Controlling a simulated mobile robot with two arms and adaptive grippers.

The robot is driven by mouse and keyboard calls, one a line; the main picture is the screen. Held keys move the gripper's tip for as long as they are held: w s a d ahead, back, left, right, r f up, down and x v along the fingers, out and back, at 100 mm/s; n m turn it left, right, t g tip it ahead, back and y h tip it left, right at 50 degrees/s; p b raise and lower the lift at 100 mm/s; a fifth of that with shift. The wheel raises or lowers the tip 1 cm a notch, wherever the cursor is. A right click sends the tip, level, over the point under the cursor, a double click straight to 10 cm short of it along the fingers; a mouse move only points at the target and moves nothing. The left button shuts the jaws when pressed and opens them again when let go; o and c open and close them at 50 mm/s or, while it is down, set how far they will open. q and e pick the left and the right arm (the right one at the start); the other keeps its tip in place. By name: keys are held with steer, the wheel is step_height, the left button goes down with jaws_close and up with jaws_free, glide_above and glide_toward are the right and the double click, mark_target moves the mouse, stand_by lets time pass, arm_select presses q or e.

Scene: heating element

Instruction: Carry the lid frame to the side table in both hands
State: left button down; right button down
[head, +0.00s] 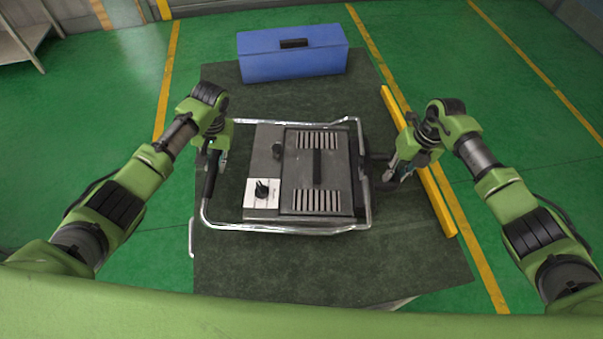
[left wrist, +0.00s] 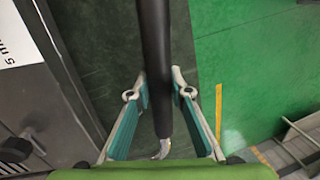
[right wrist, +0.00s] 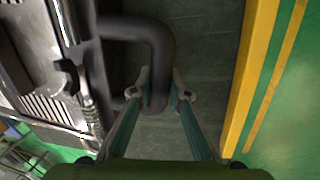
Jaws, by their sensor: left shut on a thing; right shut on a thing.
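The lid frame (head: 288,231), a silver tubular frame with dark grips, surrounds the grey heating unit (head: 318,170) on the dark table in the head view. My left gripper (head: 215,160) is shut on the frame's left black grip; in the left wrist view the black bar (left wrist: 155,50) runs between the fingers. My right gripper (head: 389,172) is shut on a dark bent handle at the right side; in the right wrist view this handle (right wrist: 158,55) lies between the fingertips. I cannot tell whether the frame is raised off the unit.
A blue toolbox (head: 292,60) stands at the table's (head: 410,265) back. A yellow bar (head: 425,170) runs along the table's right edge. A grey stand (head: 22,42) is at the far left; whether it is the side table is unclear. Green floor is open on both sides.

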arm_select(q)
steer(key=shift+w+f+b, duration=0.15)
steer(key=shift+f+b, duration=0.55)
steer(key=shift+b, duration=0.05)
arm_select(e)
steer(key=shift+w+f, duration=0.15)
steer(key=shift+f, duration=0.55)
arm_select(q)
steer(key=c, duration=2)
jaws_free()
steer(key=shift+f, duration=0.15)
arm_select(e)
steer(key=c, duration=2.1)
jaws_free()
steer(key=shift+f, duration=0.15)
arm_select(q)
steer(key=shift+o, duration=0.8)
steer(key=shift+s, duration=0.25)
arm_select(e)
steer(key=shift+o, duration=0.9)
steer(key=shift+s, duration=0.25)
arm_select(q)
steer(key=shift+s+r, duration=0.2)
arm_select(e)
steer(key=shift+s+r, duration=0.2)
arm_select(q)
steer(key=shift+w+r, duration=0.1)
steer(key=shift+w, duration=0.05)
arm_select(e)
steer(key=shift+w+f, duration=0.1)
